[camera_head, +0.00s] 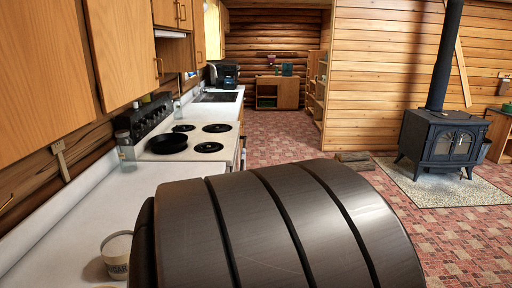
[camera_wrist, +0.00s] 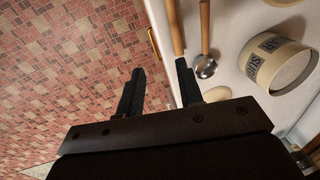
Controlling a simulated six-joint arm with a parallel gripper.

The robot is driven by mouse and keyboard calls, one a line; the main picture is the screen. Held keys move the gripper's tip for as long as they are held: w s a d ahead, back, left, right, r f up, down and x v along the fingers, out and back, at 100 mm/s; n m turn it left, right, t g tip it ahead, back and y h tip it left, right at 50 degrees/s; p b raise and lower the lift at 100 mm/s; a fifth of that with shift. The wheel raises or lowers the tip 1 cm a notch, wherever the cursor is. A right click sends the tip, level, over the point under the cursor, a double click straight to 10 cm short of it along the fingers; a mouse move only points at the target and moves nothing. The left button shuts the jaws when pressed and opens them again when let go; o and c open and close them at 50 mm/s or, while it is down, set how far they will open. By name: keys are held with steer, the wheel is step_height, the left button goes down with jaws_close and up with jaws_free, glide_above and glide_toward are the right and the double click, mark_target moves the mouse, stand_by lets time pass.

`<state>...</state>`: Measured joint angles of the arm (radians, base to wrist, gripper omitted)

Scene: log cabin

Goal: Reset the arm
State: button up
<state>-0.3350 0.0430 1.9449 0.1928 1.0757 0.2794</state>
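My gripper (camera_wrist: 159,66) shows in the wrist view with its two dark fingers apart and nothing between them. It is over the edge of the white counter (camera_wrist: 235,22), with the red patterned floor on the left. In the camera_head view a large dark rounded part of my arm fills the lower middle and hides part of the counter and floor. My gripper does not show there.
A sugar canister (camera_wrist: 282,62), a metal spoon (camera_wrist: 205,66) and a pale rounded object (camera_wrist: 217,94) are on the counter near my right finger. Farther along are a glass jar (camera_head: 126,155) and black pan (camera_head: 166,143). Wooden cabinets (camera_head: 122,48) hang above the counter's left side.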

steer(key=w+d+f, duration=0.7)
steer(key=w+f, duration=0.1)
steer(key=f, duration=0.3)
steer(key=w+d+f, duration=0.7)
steer(key=f, duration=0.5)
steer(key=shift+w+d+f, duration=0.15)
steer(key=shift+w, duration=0.2)
